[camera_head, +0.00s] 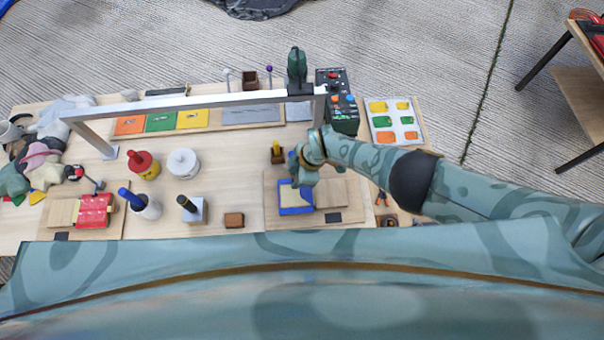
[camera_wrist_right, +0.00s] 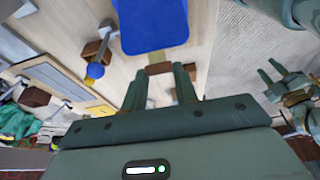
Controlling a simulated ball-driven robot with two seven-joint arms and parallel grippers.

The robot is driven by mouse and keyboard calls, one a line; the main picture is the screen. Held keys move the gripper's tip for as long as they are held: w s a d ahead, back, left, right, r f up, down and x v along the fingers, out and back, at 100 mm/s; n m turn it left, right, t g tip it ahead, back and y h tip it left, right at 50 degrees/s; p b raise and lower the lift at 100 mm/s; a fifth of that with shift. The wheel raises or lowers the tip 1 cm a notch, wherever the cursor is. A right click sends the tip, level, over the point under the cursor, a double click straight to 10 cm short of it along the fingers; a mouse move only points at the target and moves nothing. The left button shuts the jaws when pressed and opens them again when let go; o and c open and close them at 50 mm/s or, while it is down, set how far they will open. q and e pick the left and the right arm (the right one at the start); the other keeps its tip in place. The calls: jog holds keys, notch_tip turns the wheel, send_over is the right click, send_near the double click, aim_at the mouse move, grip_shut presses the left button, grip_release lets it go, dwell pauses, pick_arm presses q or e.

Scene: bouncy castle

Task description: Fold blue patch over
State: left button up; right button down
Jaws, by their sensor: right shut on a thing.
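The blue patch (camera_head: 295,210) lies on a wooden board (camera_head: 355,190) at the right of the table, with a beige area on it. It fills the upper middle of the right wrist view (camera_wrist_right: 152,25). My right gripper (camera_head: 303,172) is at the patch's far edge and partly hides it. In the right wrist view its fingers (camera_wrist_right: 159,76) are shut on a small brown piece (camera_wrist_right: 158,68) beside the patch edge. Whether that piece is joined to the patch cannot be told. A green part (camera_wrist_right: 285,90) at the right there may be my left gripper.
A red patch (camera_head: 95,210) lies on a second board at the left. A metal frame (camera_head: 215,102) spans the table behind. Red and white pots (camera_head: 183,163), a pen cup (camera_head: 147,208) and a small brown block (camera_head: 234,219) stand between the boards.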

jog(key=shift+a+r, duration=0.15)
jog(key=shift+a, duration=0.4)
jog(key=c, duration=1.1)
grip_release()
jog(key=shift+d, duration=0.2)
jog(key=shift+p+v, duration=5.2)
jog(key=shift+v, duration=2.85)
